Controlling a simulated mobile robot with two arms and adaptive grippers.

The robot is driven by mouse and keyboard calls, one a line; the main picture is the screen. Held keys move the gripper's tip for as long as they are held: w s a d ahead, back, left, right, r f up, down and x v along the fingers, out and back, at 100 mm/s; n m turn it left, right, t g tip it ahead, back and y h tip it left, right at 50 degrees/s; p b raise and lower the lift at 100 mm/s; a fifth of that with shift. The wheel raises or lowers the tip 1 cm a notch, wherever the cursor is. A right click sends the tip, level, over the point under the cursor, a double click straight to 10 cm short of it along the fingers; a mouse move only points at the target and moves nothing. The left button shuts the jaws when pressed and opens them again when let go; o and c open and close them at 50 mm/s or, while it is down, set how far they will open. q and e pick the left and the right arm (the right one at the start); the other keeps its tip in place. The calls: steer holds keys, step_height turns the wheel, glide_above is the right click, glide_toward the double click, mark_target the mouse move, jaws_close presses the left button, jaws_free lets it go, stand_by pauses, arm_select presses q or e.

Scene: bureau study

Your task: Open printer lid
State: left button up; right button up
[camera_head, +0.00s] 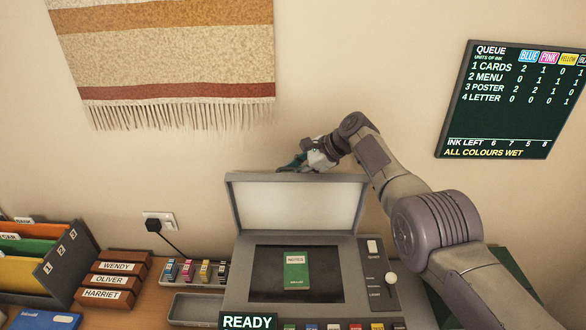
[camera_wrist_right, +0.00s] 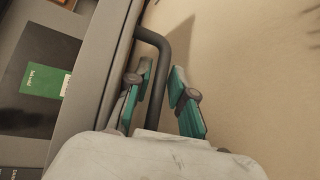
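The grey printer (camera_head: 233,292) stands on the desk with its lid (camera_head: 297,204) raised upright, showing a pale inner face. A green booklet (camera_head: 296,270) lies on the dark glass; it also shows in the right wrist view (camera_wrist_right: 44,82). My right gripper (camera_head: 290,168) is at the top edge of the lid. In the right wrist view my right gripper (camera_wrist_right: 162,80) has its two green fingers spread apart, with the dark lid handle (camera_wrist_right: 152,42) running between them. The fingers do not look closed on the handle. My left gripper is not in view.
Small ink cartridges (camera_head: 188,270) stand in a tray left of the printer, above an empty tray (camera_head: 195,308). Wooden name blocks (camera_head: 108,294) and a folder rack (camera_head: 58,262) are farther left. The wall is close behind the lid. A queue board (camera_head: 510,100) hangs at right.

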steer(key=shift+r, duration=0.15)
steer(key=shift+d+r, duration=0.3)
steer(key=shift+r, duration=0.05)
steer(key=v, duration=1.1)
steer(key=shift+d+f, duration=0.15)
steer(key=shift+f, duration=0.05)
